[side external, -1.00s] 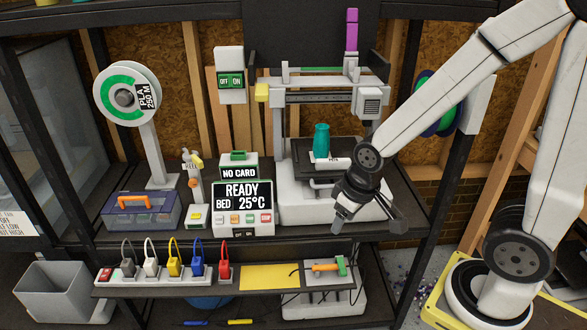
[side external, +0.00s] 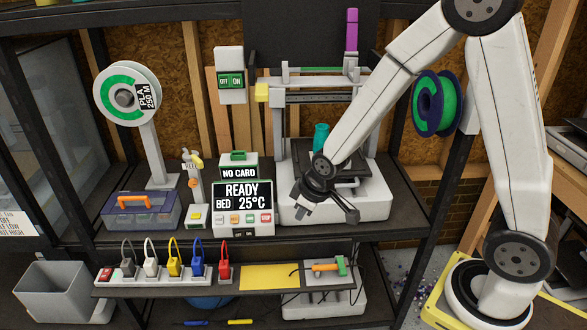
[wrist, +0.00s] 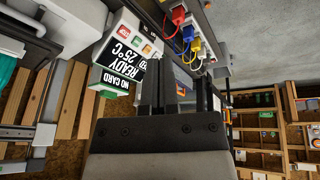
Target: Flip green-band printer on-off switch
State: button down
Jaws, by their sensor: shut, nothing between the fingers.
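A white box with a green OFF/ON label (side external: 231,81) is mounted upright at the back, left of the printer frame. The printer (side external: 335,203) has a white base, a dark bed and a green band along its top bar. Its display box (side external: 242,207) reads READY, BED 25°C and has several coloured buttons; it also shows in the wrist view (wrist: 128,50). My gripper (side external: 324,203) is in front of the printer base, right of the display box, and hides part of the base. It is shut and empty; its dark fingers (wrist: 183,85) show in the wrist view.
A NO CARD box (side external: 239,171) stands behind the display box. A power strip (side external: 165,279) with several coloured plugs lies along the lower shelf. A teal vase (side external: 321,137) stands on the printer bed behind my arm. A green-and-blue spool (side external: 437,103) hangs at right.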

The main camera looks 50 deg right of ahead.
aim_at(244, 233)
jog(key=w+a+f+n+t, duration=0.2)
jog(key=w+f+n, duration=0.4)
jog(key=w+f, duration=0.7)
jog(key=shift+a+f+n+t+y, duration=0.3)
jog(key=shift+f+t+y, duration=0.15)
jog(key=shift+f, duration=0.4)
jog(key=shift+w+f, duration=0.15)
jog(key=shift+w, duration=0.05)
jog(key=w+d+f, duration=0.1)
jog(key=w+f, duration=0.6)
jog(key=w, duration=0.2)
jog(key=shift+d+f, duration=0.3)
jog(key=shift+f, duration=0.05)
jog(key=shift+w, duration=0.2)
dwell(0.4)
